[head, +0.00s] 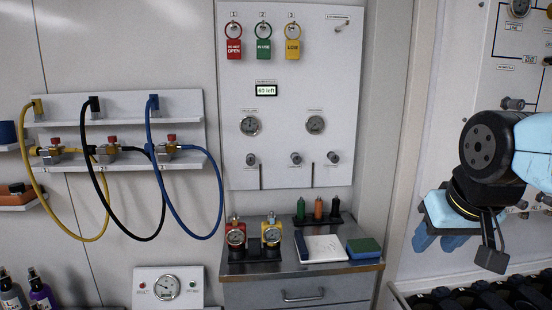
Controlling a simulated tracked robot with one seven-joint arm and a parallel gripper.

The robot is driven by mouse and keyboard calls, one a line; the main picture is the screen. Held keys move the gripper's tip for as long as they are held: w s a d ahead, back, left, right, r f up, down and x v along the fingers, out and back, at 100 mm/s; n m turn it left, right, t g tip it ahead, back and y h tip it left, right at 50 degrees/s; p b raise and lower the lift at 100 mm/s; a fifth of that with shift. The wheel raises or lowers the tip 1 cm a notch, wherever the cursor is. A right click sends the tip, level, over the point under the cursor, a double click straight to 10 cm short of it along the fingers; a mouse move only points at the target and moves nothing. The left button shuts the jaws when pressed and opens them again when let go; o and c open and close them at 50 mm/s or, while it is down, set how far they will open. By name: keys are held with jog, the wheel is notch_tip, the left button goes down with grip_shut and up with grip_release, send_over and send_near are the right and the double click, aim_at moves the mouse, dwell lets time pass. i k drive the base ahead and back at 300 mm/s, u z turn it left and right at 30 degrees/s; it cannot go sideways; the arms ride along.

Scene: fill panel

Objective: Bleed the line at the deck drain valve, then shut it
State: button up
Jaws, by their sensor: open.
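My gripper (438,242) hangs at the right, in front of the right-hand wall panel (518,75). Its light blue fingers are apart and I see nothing held between them. My wrist and arm cover part of that panel. A dark knob (512,104) on a fitting shows on the panel above my arm. Parts of other fittings show at the right edge beside my wrist. The labels there are too small to read, so I cannot tell which fitting is the deck drain valve.
A white panel (290,120) carries tags, a display reading "60 left", gauges and knobs. Yellow, black and blue hoses (219,190) loop at the left. A dark-filled crate (395,293) stands below my gripper.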

aim_at(250, 160)
jog(key=k, duration=0.75)
jog(key=z, duration=0.55)
jog(key=i, duration=1.05)
jog(key=u, duration=1.5)
